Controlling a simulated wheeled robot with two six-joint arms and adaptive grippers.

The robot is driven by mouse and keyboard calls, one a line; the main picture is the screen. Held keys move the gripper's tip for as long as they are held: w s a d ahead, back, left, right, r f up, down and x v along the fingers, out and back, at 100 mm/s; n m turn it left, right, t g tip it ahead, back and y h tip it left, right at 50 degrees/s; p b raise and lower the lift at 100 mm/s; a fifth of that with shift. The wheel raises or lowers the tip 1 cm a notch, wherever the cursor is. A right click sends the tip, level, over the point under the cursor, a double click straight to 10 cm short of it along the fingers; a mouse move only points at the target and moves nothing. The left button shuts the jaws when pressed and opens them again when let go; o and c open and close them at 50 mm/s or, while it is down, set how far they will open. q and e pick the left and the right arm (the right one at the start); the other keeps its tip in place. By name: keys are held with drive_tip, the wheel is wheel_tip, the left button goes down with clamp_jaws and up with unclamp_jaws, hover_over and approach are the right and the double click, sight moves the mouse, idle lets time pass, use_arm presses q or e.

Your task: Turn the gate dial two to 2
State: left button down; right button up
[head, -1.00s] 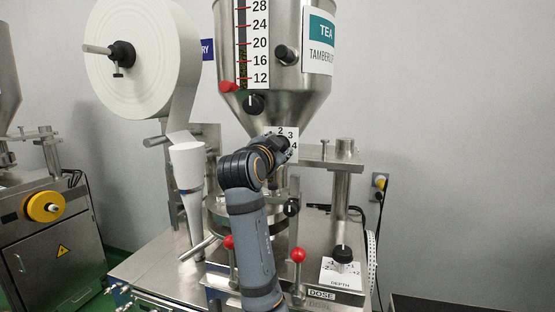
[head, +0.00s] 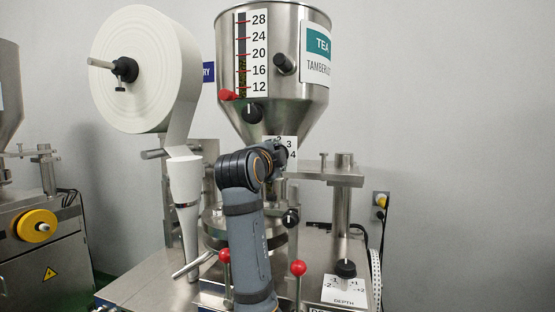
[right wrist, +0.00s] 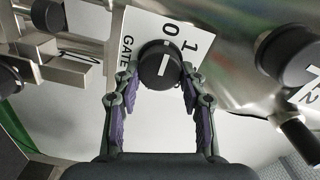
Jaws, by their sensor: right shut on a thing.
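The gate dial (right wrist: 159,66) is a round black knob with a white line on its face. It sits on a white card (right wrist: 128,52) reading GATE, with 0 and 1 showing in the right wrist view. My right gripper (right wrist: 159,84) has its two fingers on either side of the knob and is shut on it. In the head view the card (head: 292,143) shows 2, 3 and 4 below the hopper; my right arm hides the knob and the fingers. My left gripper is not in view.
The steel hopper (head: 292,110) carries a level scale and black knobs. A paper roll (head: 140,65) hangs at left. Two red-ball levers (head: 298,268) stand near my arm. The depth dial (head: 345,268) is at lower right.

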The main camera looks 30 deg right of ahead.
drive_tip(key=shift+r, duration=0.1)
idle(0.3)
drive_tip(key=o, duration=0.8)
drive_tip(key=shift+c, duration=0.2)
drive_tip(key=o, duration=0.4)
drive_tip(key=shift+w, duration=0.25)
drive_tip(key=shift+s, duration=0.1)
drive_tip(key=v, duration=0.7)
drive_tip(key=shift+s+a, duration=0.1)
drive_tip(key=shift+s, duration=0.05)
